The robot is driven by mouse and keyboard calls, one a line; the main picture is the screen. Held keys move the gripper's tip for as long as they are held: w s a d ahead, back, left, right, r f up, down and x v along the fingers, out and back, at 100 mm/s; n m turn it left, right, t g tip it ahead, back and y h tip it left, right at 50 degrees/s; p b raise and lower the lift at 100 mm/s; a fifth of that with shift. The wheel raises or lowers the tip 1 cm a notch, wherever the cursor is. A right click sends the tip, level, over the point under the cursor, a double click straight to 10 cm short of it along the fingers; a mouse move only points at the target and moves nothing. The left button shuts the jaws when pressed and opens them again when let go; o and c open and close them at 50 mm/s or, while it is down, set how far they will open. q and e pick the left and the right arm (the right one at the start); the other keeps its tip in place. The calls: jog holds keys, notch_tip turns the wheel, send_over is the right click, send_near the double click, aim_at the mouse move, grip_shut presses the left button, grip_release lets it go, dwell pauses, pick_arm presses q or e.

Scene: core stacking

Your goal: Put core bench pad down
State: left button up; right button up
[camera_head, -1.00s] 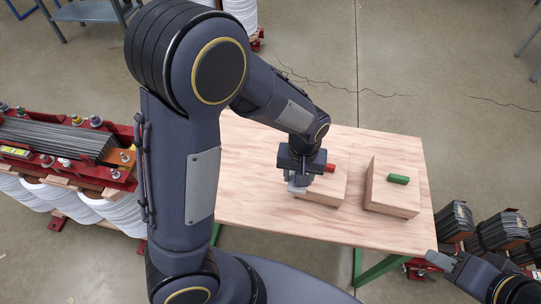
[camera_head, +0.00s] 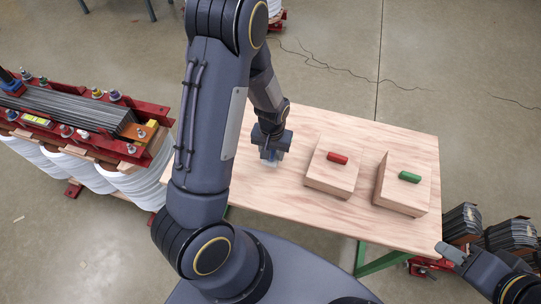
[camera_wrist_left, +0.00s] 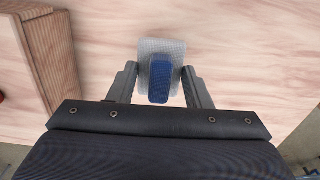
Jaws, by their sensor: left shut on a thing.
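The core bench pad, a light grey square pad (camera_wrist_left: 178,47) with a blue grip (camera_wrist_left: 159,80), is between the fingers of my left gripper in the left wrist view. My left gripper (camera_head: 270,154) is shut on it, over the left part of the wooden bench (camera_head: 300,215). In the head view the pad is mostly hidden by the gripper. I cannot tell whether the pad touches the bench. My right gripper (camera_head: 449,253) is at the lower right, off the bench's edge, and its jaws are too unclear to tell.
A wooden block with a red peg (camera_head: 337,158) and one with a green peg (camera_head: 409,177) stand right of my left gripper. A red-framed core stack (camera_head: 75,120) with white coils is at the left. Dark core stacks (camera_head: 508,237) stand at the right. Bench around my left gripper is clear.

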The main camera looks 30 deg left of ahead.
pick_arm(q)
jog(key=shift+a+f, duration=0.2)
jog(key=shift+f, duration=1.6)
jog(key=shift+f, duration=0.25)
jog(key=o, duration=0.9)
jog(key=shift+r, duration=0.1)
